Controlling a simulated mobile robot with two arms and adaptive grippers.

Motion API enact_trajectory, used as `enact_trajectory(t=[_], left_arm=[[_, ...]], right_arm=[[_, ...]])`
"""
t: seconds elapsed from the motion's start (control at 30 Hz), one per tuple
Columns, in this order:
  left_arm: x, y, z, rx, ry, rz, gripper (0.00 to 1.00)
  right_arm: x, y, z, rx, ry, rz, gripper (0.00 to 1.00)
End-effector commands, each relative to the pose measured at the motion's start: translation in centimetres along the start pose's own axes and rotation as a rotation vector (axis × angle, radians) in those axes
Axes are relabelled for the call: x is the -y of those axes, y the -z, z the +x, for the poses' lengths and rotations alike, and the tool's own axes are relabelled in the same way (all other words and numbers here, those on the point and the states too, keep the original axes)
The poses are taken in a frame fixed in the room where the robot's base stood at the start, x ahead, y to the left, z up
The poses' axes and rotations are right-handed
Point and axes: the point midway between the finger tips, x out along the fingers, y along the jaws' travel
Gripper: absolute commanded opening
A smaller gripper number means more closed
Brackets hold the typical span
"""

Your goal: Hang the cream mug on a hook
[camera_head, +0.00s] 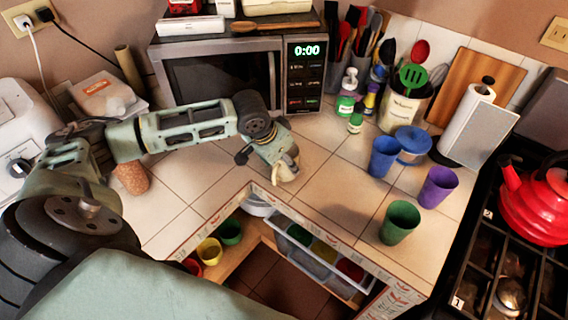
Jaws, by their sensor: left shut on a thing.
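The cream mug (286,169) is at the end of my left arm, above the tiled counter near its inner corner. My left gripper (268,160) is shut on it and covers much of it. I cannot tell whether the mug touches the counter. No hook can be made out in this view. My right gripper is not in view.
Blue (383,157), purple (437,187) and green (399,222) cups stand on the right counter. A microwave (220,78) is behind the mug. A red kettle (535,205) sits on the stove. Below the counter are small coloured cups (209,251) and an open drawer (318,255).

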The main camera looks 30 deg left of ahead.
Motion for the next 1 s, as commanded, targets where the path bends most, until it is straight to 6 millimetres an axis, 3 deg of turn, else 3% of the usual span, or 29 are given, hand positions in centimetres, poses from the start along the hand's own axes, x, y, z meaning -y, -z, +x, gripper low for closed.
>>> enact_trajectory(t=[0.27, 0.47, 0.8, 1.0], left_arm=[[0.0, 0.5, -0.8, -0.005, 0.0, -0.001, 0.2], [0.1, 1.7, -3.5, -0.008, 0.002, 0.0, 0.2], [-7.5, 4.1, -7.5, -0.01, -0.005, 0.005, 0.2], [-10.4, 5.0, -9.1, -0.005, -0.003, 0.001, 0.2]], right_arm=[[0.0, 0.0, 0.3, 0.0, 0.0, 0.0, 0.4], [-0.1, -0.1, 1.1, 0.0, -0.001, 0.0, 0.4], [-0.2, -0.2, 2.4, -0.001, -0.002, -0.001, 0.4], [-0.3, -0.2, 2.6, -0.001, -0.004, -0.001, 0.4]])
